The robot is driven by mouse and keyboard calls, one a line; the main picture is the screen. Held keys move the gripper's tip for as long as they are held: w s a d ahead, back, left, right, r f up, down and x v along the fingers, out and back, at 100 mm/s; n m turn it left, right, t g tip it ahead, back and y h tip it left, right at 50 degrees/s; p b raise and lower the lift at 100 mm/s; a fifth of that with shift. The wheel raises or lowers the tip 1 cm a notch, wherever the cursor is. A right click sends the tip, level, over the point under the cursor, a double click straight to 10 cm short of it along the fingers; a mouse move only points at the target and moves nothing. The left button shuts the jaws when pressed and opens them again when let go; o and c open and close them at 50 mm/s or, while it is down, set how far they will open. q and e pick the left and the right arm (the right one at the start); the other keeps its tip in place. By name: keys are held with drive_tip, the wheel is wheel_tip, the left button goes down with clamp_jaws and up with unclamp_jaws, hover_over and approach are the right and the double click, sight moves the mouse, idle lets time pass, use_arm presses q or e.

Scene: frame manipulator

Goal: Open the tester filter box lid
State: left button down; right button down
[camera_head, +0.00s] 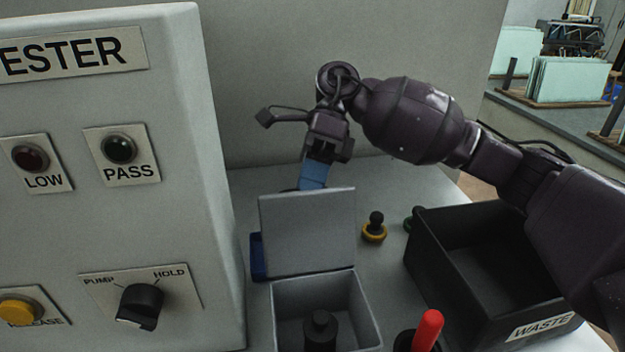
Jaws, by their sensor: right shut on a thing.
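The tester filter box (370,313) is a grey open-topped box on the table, at the bottom centre of the head view. Its grey lid (307,233) stands raised, roughly upright, along the back edge of the box. A black cylindrical piece with a knob (320,328) shows inside the box. My right gripper (314,175) reaches down behind the lid's top edge, its blue fingers partly hidden by the lid. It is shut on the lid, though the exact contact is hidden. My left gripper is not in view.
The tester panel (215,200) stands close on the left. A black WASTE bin (425,262) is at the right under my right arm. A yellow-based black knob (375,228), a red handle (428,330) and a blue item (257,257) are near the box.

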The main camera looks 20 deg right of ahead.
drive_tip(key=shift+d+f, duration=0.1)
drive_tip(key=shift+f, duration=0.55)
drive_tip(key=c, duration=1.1)
unclamp_jaws()
drive_tip(key=shift+w, duration=0.25)
drive_tip(key=shift+s+r, duration=0.1)
drive_tip(key=shift+r, duration=0.05)
drive_tip(key=v, duration=1)
drive_tip(key=shift+w+r, duration=0.3)
